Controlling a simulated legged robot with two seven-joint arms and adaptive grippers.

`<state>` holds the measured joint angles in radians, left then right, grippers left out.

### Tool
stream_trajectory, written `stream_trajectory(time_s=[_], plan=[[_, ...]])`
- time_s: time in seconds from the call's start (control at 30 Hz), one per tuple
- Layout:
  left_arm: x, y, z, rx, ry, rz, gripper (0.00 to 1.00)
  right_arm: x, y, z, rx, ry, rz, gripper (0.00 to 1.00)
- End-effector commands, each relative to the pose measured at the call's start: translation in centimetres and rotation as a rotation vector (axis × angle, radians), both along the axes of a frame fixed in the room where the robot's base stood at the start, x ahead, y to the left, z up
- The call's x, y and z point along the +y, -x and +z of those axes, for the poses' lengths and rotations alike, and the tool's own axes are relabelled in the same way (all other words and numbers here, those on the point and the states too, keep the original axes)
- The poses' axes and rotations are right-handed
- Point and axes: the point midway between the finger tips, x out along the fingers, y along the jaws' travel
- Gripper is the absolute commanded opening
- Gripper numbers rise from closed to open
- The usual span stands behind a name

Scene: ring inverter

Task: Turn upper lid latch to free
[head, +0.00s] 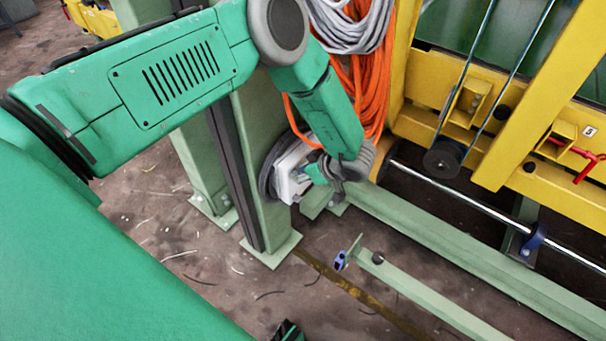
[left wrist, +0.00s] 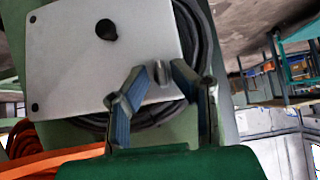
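A small metal latch (left wrist: 161,76) sits near the lid's edge. My left gripper (left wrist: 160,68) is open, with one blue-padded finger on each side of the latch; a gap shows, and contact cannot be told. In the head view the box (head: 291,172) is mounted on a green post, and my left gripper (head: 325,172) is at its right side, hiding part of it. A dark and green tip at the bottom edge may be my right gripper (head: 289,331).
A dark cable coil (left wrist: 203,30) lies behind the box. Orange cable (head: 368,85) and grey cable (head: 350,25) hang above it. A yellow frame (head: 435,75) stands at the right, and green floor rails (head: 450,245) run below.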

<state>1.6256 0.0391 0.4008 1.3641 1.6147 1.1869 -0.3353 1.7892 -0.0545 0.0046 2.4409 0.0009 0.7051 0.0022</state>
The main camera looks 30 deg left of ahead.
Motion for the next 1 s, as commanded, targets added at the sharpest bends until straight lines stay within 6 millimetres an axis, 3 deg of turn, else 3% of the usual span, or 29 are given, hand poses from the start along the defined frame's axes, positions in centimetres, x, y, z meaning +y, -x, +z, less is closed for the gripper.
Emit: stream_trajectory(time_s=[0.37,0.8,1.0], plan=[[-0.6,0.1,0.4,0.002,-0.001,0.001,0.28,0.0,0.2,0.1,-0.003,0.0,0.0,0.4],[-6.6,0.3,6.4,-0.001,-0.001,-0.002,0.28,0.0,0.2,0.1,-0.003,0.0,0.0,0.4],[-8.2,0.4,8.1,-0.001,-0.001,0.001,0.28,0.0,0.2,0.1,-0.003,0.0,0.0,0.4]])
